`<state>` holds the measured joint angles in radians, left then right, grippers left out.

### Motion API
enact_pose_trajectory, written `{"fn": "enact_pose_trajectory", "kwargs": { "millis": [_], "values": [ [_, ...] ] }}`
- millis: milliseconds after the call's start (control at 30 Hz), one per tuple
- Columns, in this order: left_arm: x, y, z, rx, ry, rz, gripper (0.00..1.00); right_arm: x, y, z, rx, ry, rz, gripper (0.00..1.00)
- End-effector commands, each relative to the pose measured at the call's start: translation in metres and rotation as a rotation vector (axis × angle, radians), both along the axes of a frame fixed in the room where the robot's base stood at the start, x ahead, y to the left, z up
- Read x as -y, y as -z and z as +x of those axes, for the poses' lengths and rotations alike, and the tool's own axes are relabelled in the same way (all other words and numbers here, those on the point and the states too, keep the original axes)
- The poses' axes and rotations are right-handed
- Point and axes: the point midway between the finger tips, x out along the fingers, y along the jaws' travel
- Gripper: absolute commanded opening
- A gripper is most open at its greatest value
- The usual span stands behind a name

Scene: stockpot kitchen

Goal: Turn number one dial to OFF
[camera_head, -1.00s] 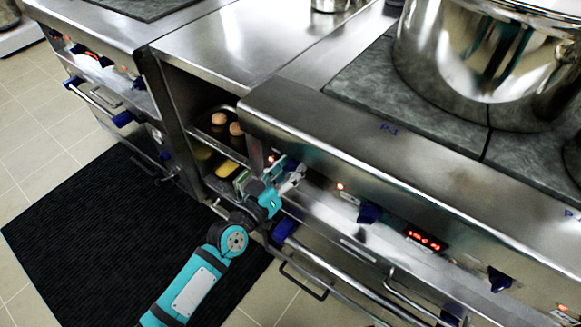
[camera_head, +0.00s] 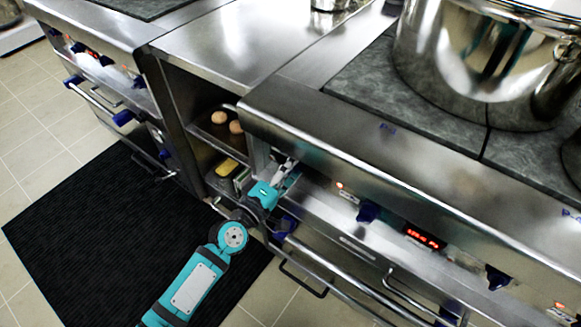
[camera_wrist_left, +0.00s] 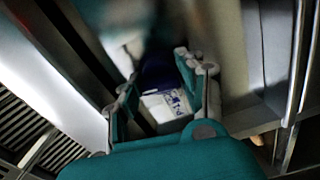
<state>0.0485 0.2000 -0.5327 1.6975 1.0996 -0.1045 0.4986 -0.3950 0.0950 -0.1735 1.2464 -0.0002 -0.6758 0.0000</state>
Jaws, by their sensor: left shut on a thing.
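The row of dark blue dials is on the steel front panel (camera_head: 330,200) of the right-hand cooker. The leftmost dial is hidden by my left gripper (camera_head: 286,168) in the head view. In the left wrist view a dark blue dial (camera_wrist_left: 158,72) shows between the fingers of my left gripper (camera_wrist_left: 160,92), above a white label (camera_wrist_left: 165,105) with small print. The gripper is shut on this dial. Its number and pointer position cannot be read. Two other blue dials, a middle one (camera_head: 368,212) and a right one (camera_head: 498,279), stand free. My right gripper is not in view.
A red-lit display (camera_head: 424,238) sits between the free dials. Below the panel runs a horizontal rail (camera_head: 335,272). Left of the cooker is an open shelf with eggs (camera_head: 220,117) and a yellow item (camera_head: 227,168). A large pot (camera_head: 490,70) stands on the cooktop.

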Motion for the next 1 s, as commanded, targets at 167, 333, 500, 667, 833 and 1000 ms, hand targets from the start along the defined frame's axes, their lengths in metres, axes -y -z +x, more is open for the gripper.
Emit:
{"fn": "enact_pose_trajectory", "kwargs": {
  "millis": [167,333,500,667,833,1000],
  "values": [
    [-0.0016,-0.0003,0.0012,-0.056,-0.005,-0.08,0.06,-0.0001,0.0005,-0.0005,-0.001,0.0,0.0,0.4],
    [-0.0016,-0.0002,0.001,-0.09,-0.004,-0.126,0.06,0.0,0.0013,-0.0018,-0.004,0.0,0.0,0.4],
    [-0.0016,-0.0001,0.001,-0.107,-0.004,-0.148,0.06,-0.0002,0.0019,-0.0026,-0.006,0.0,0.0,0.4],
    [-0.0015,0.0,0.001,-0.111,-0.004,-0.153,0.06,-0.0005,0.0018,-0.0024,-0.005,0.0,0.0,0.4],
    [-0.0015,0.0001,0.0009,-0.111,-0.004,-0.153,0.06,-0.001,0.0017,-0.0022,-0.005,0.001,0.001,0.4],
    [-0.0015,0.0002,0.0008,-0.111,-0.003,-0.153,0.49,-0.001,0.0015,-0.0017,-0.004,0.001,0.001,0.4]
  ]
}}
